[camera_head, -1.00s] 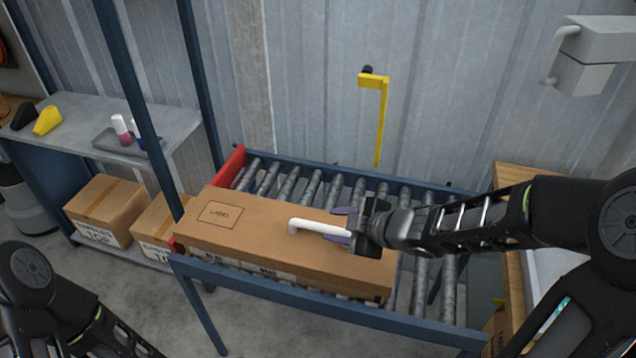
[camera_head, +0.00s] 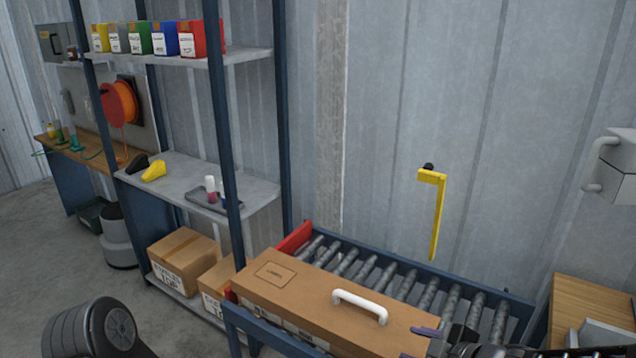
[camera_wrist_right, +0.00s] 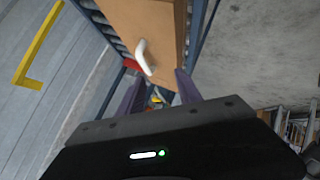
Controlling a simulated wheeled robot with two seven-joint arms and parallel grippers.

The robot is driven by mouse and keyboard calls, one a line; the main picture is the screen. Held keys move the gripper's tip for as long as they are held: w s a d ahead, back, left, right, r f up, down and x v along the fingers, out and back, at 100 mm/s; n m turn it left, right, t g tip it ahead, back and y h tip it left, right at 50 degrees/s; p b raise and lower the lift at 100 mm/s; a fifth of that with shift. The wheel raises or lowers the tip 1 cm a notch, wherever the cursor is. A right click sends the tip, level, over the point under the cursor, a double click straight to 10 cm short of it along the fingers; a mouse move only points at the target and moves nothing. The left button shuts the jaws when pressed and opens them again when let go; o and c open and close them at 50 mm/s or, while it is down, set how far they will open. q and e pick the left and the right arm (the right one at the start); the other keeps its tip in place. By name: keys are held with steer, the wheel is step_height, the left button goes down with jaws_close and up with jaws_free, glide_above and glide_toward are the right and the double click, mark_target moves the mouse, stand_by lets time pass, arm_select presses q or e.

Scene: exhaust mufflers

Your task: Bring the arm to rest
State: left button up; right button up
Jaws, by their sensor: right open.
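My right gripper (camera_head: 428,343) is at the bottom right of the head view, near the right end of a long cardboard box. In the right wrist view its two purple fingers (camera_wrist_right: 160,92) stand apart with nothing between them. The cardboard box (camera_head: 325,300) lies on the roller conveyor (camera_head: 345,262) and has a white handle (camera_head: 360,306) on top. The handle also shows in the right wrist view (camera_wrist_right: 146,57), ahead of the fingers and apart from them. Part of my left arm shows at the bottom left of the head view; its gripper is out of view.
A shelf rack (camera_head: 180,180) with cartons, colored bins and small items stands left of the conveyor. A yellow crank-shaped bar (camera_head: 437,215) is on the wall behind. A wooden bench (camera_head: 590,300) is at the right.

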steer(key=s+a+f+m+g+h, duration=0.1)
steer(key=s+a+f+m+g, duration=0.15)
steer(key=f+m, duration=0.5)
steer(key=s+a+f+m+g, duration=0.1)
steer(key=s+f+m, duration=0.2)
steer(key=f+m, duration=0.45)
steer(key=s+a+f+g, duration=0.2)
steer(key=s+a+f, duration=0.2)
steer(key=s+f, duration=0.3)
steer(key=s+a+f+m+g, duration=0.1)
steer(key=s+a+f+g, duration=0.2)
steer(key=s, duration=0.7)
steer(key=s+x, duration=0.1)
steer(key=x, duration=0.3)
steer(key=shift+a+f, duration=0.25)
steer(key=shift+f, duration=0.15)
